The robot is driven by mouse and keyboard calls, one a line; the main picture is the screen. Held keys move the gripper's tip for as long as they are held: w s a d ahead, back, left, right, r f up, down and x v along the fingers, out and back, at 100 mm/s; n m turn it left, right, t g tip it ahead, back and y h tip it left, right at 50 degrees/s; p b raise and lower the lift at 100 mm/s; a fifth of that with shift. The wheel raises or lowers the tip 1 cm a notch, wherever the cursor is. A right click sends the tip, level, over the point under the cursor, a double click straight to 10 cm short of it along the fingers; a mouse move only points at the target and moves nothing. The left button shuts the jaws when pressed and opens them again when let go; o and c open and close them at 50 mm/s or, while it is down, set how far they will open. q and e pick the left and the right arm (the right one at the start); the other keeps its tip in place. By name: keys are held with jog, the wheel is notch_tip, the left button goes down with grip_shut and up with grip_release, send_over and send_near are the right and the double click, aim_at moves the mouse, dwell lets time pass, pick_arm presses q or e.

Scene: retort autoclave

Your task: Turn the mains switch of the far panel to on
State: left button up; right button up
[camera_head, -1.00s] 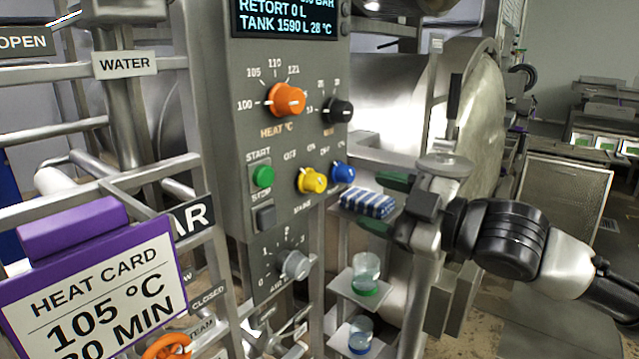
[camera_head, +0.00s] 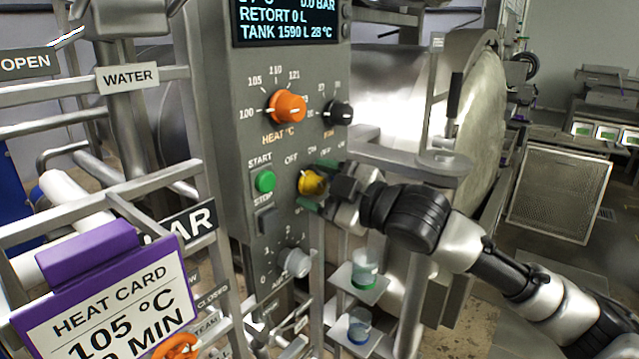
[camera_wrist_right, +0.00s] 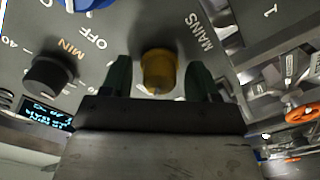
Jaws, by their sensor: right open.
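The mains switch is a yellow knob (camera_head: 311,182) on the grey panel (camera_head: 222,120), beside the OFF label in the head view. In the right wrist view the yellow knob (camera_wrist_right: 158,70) sits next to the word MAINS. My right gripper (camera_head: 318,187) is at the knob with its green fingertips above and below it. In the right wrist view my right gripper (camera_wrist_right: 160,80) is open, one finger on each side of the knob, with small gaps showing. The knob's pointer direction is hard to tell. My left gripper is not in view.
The panel also carries an orange heat knob (camera_head: 288,107), a black knob (camera_head: 339,112), a green start button (camera_head: 265,181) and a grey air knob (camera_head: 295,262). Small shelves with jars (camera_head: 364,268) stand below my right arm.

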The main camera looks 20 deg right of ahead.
jog(key=c, duration=0.9)
jog(key=shift+m, duration=0.3)
jog(key=m+p, duration=0.4)
jog(key=m, duration=0.2)
jog(key=shift+r+p, duration=0.1)
jog(key=shift+p, duration=0.3)
jog(key=m+p, duration=0.2)
jog(key=m, duration=0.1)
jog(key=shift+m+p, duration=0.95)
jog(key=shift+m, duration=0.25)
